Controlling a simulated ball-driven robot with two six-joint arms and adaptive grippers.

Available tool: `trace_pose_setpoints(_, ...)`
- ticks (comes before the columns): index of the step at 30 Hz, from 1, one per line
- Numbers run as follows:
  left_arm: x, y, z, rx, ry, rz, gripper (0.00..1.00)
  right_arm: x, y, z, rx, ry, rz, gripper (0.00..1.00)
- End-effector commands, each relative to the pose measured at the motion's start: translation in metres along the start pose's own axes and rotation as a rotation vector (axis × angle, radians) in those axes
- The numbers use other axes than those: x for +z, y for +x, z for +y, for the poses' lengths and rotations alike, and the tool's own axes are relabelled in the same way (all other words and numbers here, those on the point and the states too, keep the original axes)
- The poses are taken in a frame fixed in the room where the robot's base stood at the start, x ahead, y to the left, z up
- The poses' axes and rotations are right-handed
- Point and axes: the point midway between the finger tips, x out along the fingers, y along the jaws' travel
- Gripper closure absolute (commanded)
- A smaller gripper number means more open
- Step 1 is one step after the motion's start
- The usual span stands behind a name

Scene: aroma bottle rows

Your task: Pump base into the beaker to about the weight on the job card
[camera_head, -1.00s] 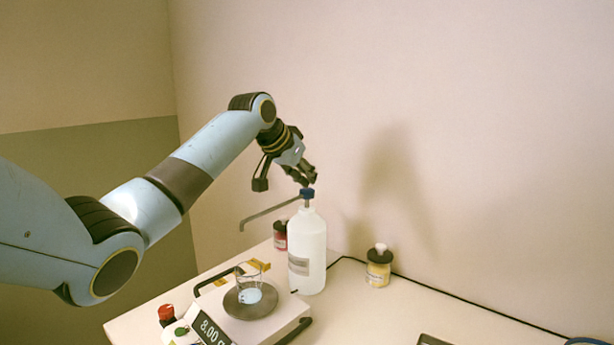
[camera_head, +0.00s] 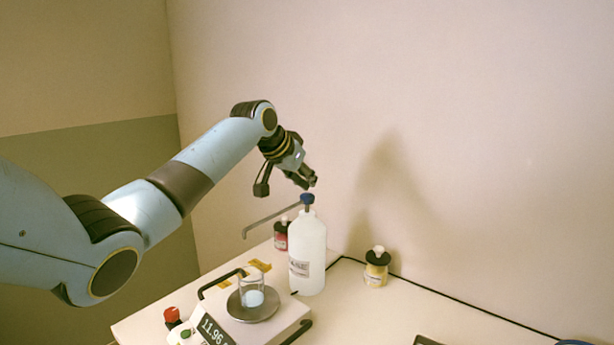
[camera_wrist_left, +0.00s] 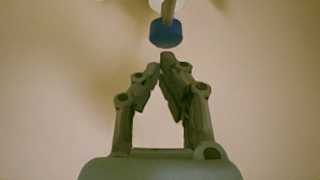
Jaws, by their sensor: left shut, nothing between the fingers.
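The white pump bottle (camera_head: 308,250) stands upright behind the scale, with a blue pump head (camera_head: 307,199) and a long spout reaching left over the beaker. The clear beaker (camera_head: 251,289) sits on the round pan of the scale (camera_head: 280,328) and holds some pale liquid. The scale's display (camera_head: 214,331) reads about 11.96. My left gripper (camera_head: 309,182) is shut and empty just above the pump head; in the left wrist view the fingertips meet close to the blue cap (camera_wrist_left: 166,34). My right gripper is not in view. I see no readable job card.
A black cable runs along the back edge; the table's right middle is clear.

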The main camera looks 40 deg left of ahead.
Motion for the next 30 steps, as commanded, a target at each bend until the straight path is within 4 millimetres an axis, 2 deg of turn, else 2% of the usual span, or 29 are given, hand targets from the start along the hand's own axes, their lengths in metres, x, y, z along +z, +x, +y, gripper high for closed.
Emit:
trace_pose_setpoints(1,-0.015,-0.013,0.0,-0.001,0.0,0.004,1.0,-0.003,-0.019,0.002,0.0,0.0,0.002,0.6)
trace_pose_setpoints(2,-0.019,-0.017,0.0,-0.002,0.0,0.005,1.0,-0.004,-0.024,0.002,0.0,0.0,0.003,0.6)
trace_pose_setpoints(4,-0.013,-0.031,-0.002,-0.006,0.005,0.008,1.0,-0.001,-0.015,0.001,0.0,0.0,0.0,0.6)
trace_pose_setpoints(9,-0.012,-0.069,-0.002,-0.006,0.005,0.008,1.0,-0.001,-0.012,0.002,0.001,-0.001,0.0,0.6)
trace_pose_setpoints(15,-0.012,-0.099,-0.002,-0.005,0.003,0.008,1.0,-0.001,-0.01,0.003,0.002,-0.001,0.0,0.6)
trace_pose_setpoints(21,-0.012,-0.11,0.0,-0.002,0.001,0.008,1.0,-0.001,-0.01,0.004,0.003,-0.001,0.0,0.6)
trace_pose_setpoints(30,-0.013,-0.11,0.0,-0.002,0.001,0.008,1.0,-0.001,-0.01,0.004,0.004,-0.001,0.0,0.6)
